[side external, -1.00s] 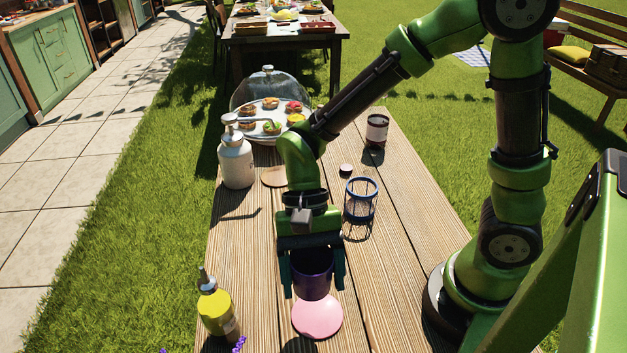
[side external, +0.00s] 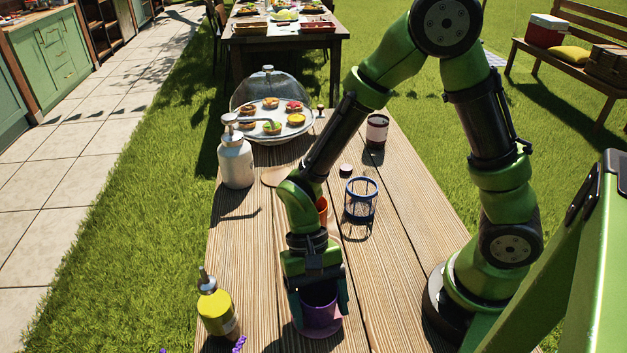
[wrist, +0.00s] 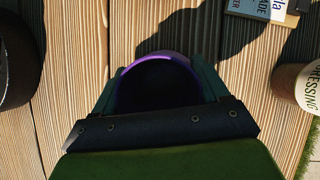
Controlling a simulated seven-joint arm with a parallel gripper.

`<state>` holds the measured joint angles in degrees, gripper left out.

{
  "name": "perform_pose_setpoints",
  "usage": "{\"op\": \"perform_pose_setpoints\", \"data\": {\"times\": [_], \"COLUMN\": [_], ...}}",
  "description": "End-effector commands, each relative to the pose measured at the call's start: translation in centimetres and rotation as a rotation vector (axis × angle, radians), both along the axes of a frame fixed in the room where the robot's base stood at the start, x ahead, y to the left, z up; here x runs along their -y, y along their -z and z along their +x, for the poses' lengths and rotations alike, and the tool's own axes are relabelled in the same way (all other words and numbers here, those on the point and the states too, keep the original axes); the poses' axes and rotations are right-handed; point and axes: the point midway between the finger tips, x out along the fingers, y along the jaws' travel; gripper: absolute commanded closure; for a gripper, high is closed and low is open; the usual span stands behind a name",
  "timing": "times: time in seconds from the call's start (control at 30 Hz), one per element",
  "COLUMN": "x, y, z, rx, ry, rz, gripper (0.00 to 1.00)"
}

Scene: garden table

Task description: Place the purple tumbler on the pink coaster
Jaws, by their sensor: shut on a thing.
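The purple tumbler (side external: 320,312) is upright between the fingers of my gripper (side external: 319,301), low over the near part of the wooden table. My gripper is shut on it. In the wrist view the tumbler's purple rim (wrist: 165,56) shows between the fingers (wrist: 160,92), with a dark inside. The pink coaster is not clearly seen now; the tumbler, my gripper and their shadow cover the spot where it lay. A purple-pink band shows at the tumbler's foot, but I cannot tell tumbler from coaster there, nor whether they touch.
A yellow bottle (side external: 216,307) stands to the left of my gripper. Behind are a blue wire holder (side external: 361,200), a partly hidden orange cup (side external: 322,209), a white pump bottle (side external: 236,162), a dark-labelled jar (side external: 377,131) and a domed pastry tray (side external: 285,130).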

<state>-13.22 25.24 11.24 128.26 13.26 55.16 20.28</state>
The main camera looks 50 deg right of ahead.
Motion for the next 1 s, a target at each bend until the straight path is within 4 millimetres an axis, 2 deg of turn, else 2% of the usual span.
{"op": "perform_pose_setpoints", "data": {"times": [0.1, 0.13, 0.3, 0.67, 0.77, 1.0], "x": [0.0, 0.0, 0.0, 0.1, 0.4, 1.9], "y": [0.3, 0.3, 0.2, -0.3, -1.5, -6.0], "z": [0.0, 0.0, 0.0, 0.2, 0.8, 3.0], "rx": [-0.001, -0.001, 0.0, 0.003, 0.005, 0.007], "ry": [0.001, 0.001, 0.0, 0.0, 0.002, 0.004], "rz": [0.0, 0.0, 0.0, 0.001, 0.002, 0.001], "gripper": [0.56, 0.24, 0.0, 0.0, 0.0, 0.0]}}
